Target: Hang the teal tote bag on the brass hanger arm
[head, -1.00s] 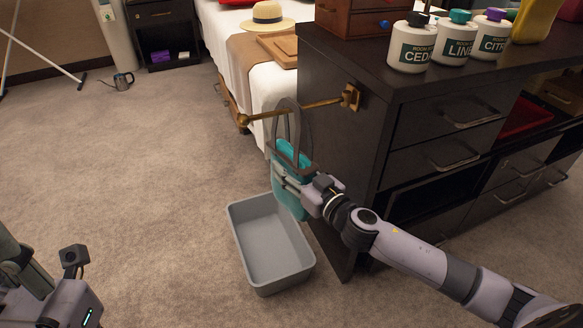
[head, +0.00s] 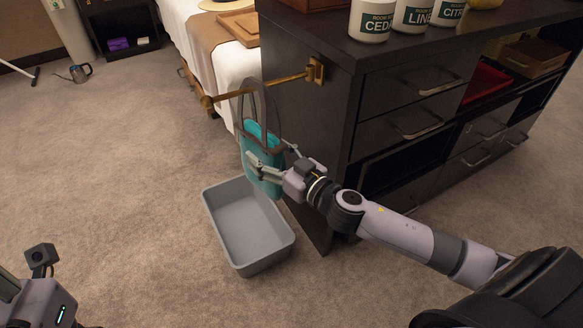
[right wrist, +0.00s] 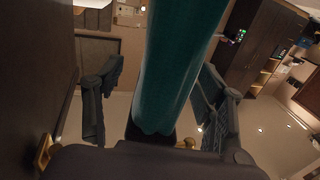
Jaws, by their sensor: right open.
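The teal tote bag (head: 262,145) hangs upright beside the dark cabinet's end, its grey handles rising at the brass hanger arm (head: 278,83). The handle loops reach above the bar and seem to pass around it; the exact contact is too small to tell. My right gripper (head: 276,158) is open, with its fingers spread at either side of the bag. The right wrist view shows the teal bag (right wrist: 175,75) between the two parted fingers, with gaps beside it. Part of my left arm shows at the lower left, but its fingers are out of the picture.
A grey bin (head: 248,230) stands on the carpet below the bag. The dark cabinet (head: 325,120) carries white bottles (head: 373,20) on top. A bed (head: 205,55) is behind the hanger.

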